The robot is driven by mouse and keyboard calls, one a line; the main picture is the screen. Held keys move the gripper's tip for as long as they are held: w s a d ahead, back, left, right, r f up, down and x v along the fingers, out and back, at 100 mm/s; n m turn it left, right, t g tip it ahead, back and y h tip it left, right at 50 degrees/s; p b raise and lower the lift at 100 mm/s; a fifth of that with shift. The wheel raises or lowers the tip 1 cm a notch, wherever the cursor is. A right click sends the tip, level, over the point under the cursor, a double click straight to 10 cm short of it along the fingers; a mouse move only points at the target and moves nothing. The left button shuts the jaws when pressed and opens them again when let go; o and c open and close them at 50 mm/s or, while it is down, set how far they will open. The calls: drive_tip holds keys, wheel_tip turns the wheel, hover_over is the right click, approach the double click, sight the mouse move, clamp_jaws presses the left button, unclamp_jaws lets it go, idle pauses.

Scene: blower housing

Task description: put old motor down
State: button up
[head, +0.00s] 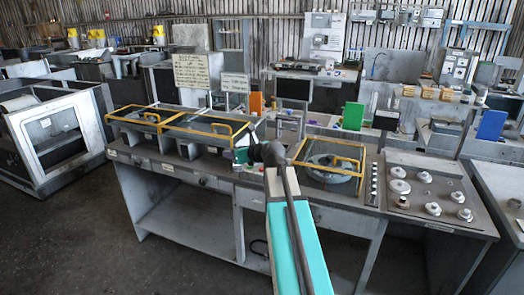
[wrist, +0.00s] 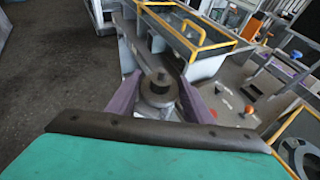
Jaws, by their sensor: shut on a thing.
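In the wrist view, my gripper (wrist: 161,88) has its two purple-grey fingers on either side of the old motor (wrist: 157,90). The motor is a dark grey round body with a stepped top and a small hub. It is held above the bench, near the front edge of a yellow-framed bay. In the head view my teal arm reaches over the bench, and its dark end (head: 270,153) is at the bench middle. A round blower housing (head: 331,172) lies under a yellow frame to the right of the arm's end.
Yellow-framed bays (head: 180,122) run along the left of the workbench. A panel with several round metal parts (head: 430,190) is at the right. Green (head: 353,115) and orange (head: 256,103) boards stand behind. Small orange and red parts lie on the middle bench top (wrist: 235,95).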

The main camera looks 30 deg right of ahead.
drive_tip(key=a+b, duration=0.1)
drive_tip(key=a, duration=1.8)
drive_tip(key=shift+m+h, duration=0.3)
drive_tip(key=shift+h, duration=0.1)
drive_tip(key=shift+r, duration=0.1)
